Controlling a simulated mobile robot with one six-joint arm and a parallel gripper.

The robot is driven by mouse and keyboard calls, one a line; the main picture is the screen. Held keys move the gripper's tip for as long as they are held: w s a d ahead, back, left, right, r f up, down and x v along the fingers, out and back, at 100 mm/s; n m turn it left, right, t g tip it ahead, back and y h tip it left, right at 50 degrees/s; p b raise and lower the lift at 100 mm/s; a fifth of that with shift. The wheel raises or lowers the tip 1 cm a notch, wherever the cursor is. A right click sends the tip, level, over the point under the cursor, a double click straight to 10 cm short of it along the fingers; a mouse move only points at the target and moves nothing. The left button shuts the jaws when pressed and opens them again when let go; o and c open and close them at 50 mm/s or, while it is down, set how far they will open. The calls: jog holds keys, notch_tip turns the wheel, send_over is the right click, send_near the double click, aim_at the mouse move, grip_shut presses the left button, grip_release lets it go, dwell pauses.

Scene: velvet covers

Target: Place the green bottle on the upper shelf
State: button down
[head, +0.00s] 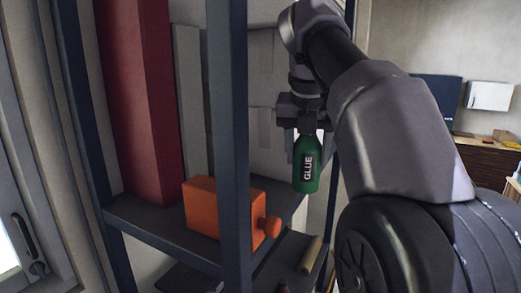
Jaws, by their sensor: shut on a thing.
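The green bottle (306,165) with a white GLUE label hangs upright below my gripper (304,122). My gripper is shut on the bottle's top, and the fingers are small and dark in this view. The bottle is in front of the shelf unit, to the right of its near blue post. The upper shelf (150,222) is a dark board carrying an orange box. I cannot tell whether the bottle's base is over the board or touches it.
The orange box (215,210) with a round knob stands on the board near the post (234,130). A tall dark red block (138,100) stands behind it. A lower board (280,262) holds a tan cylinder (311,255). A dark brown cabinet (485,160) is at the far right.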

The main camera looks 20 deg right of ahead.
jog(key=w+f, duration=0.1)
jog(key=w, duration=0.1)
jog(key=w+f+p, duration=0.1)
jog(key=w+f, duration=0.1)
jog(key=w, duration=0.1)
jog(key=w+a+f+p, duration=0.1)
jog(key=w, duration=0.2)
jog(key=shift+w+f, duration=0.2)
jog(key=shift+w, duration=0.05)
jog(key=shift+s, duration=0.1)
jog(key=shift+f, duration=0.1)
jog(key=c, duration=0.6)
grip_release()
